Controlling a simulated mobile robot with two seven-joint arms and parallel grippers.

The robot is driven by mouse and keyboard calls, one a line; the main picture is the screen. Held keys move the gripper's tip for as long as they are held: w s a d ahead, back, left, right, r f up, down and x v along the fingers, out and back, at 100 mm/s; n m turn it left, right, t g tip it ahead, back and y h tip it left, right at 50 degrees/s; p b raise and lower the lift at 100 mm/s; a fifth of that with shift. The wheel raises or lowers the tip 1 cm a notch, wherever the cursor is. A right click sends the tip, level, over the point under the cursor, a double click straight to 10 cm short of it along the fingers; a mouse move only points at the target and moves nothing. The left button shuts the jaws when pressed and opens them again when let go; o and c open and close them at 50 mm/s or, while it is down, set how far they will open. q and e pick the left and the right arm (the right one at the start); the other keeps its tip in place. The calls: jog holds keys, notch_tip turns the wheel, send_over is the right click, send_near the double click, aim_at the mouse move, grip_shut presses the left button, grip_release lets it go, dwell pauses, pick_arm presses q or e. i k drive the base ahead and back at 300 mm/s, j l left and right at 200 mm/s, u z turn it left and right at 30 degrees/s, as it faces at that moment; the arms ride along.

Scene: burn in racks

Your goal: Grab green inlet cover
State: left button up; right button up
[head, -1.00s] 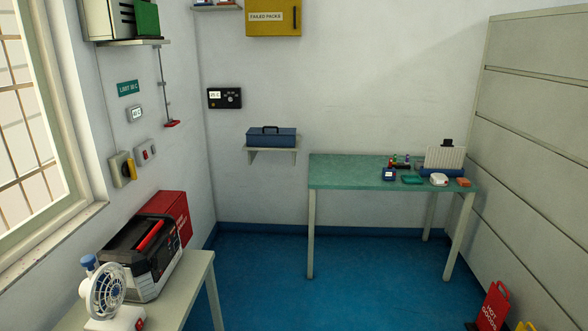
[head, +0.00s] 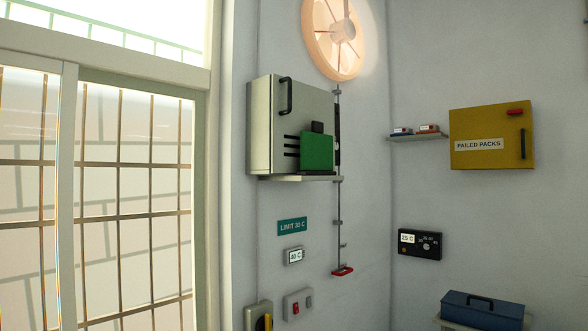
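The green inlet cover (head: 316,152) is a flat green panel on the lower right front of a pale wall cabinet (head: 262,125). A small dark block sits at its top edge. Dark slots show just left of it, partly covered by it. The cabinet rests on a small wall shelf (head: 300,178) and has a black handle at its upper left. Neither of my grippers is in view.
A barred window (head: 120,200) fills the left. A round fan (head: 335,35) is above the cabinet, with a rod running down to a red handle (head: 342,271). A yellow "FAILED PACKS" box (head: 492,137) and a blue toolbox (head: 482,307) are at right.

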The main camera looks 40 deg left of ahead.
aim_at(316, 148)
jog(key=i+l+u, duration=0.1)
jog(key=i+u, duration=0.15)
jog(key=u, duration=0.25)
jog(key=i+l+u, duration=0.25)
jog(key=u, duration=0.25)
jog(key=i+l+u, duration=0.2)
jog(key=u, duration=0.25)
jog(key=i+l+u, duration=0.1)
jog(key=l+u, duration=0.7)
jog(key=u, duration=0.2)
jog(key=i, duration=0.05)
